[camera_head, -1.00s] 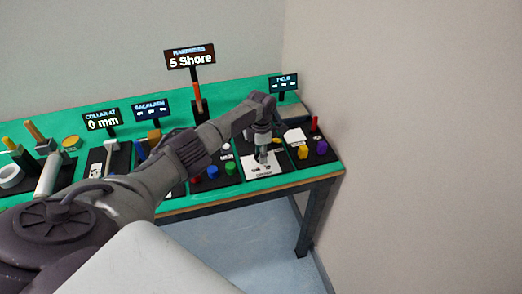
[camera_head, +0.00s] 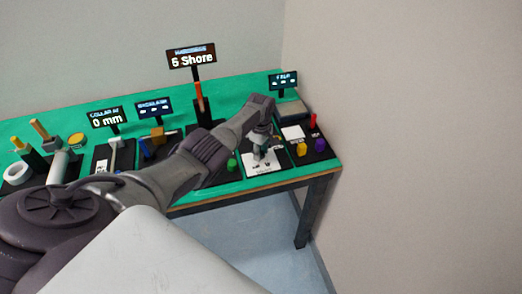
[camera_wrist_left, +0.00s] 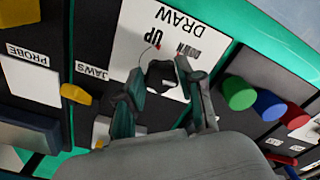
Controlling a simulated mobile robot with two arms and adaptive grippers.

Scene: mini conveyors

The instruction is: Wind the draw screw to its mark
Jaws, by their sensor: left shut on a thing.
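The draw screw's dark knob (camera_wrist_left: 161,75) stands on a white card printed DRAW, UP and DOWN in the left wrist view. My left gripper (camera_wrist_left: 159,76) is shut on the knob, with a finger on each side of it. In the head view my left gripper (camera_head: 261,150) reaches down over the white DRAW card (camera_head: 262,165) near the table's right part, and the knob is hidden there. The wrist view shows the UP (camera_wrist_left: 155,38) and DOWN (camera_wrist_left: 188,50) marks beside the knob. I cannot make out a mark for the screw's final setting.
Green, blue and red knobs (camera_wrist_left: 270,104) stand beside the card. A yellow piece (camera_wrist_left: 76,94) lies near the JAWS label. Yellow, purple and red pieces (camera_head: 318,145) stand at the table's right end. A hardness display (camera_head: 192,57) and a collar display reading 0 mm (camera_head: 107,117) stand behind.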

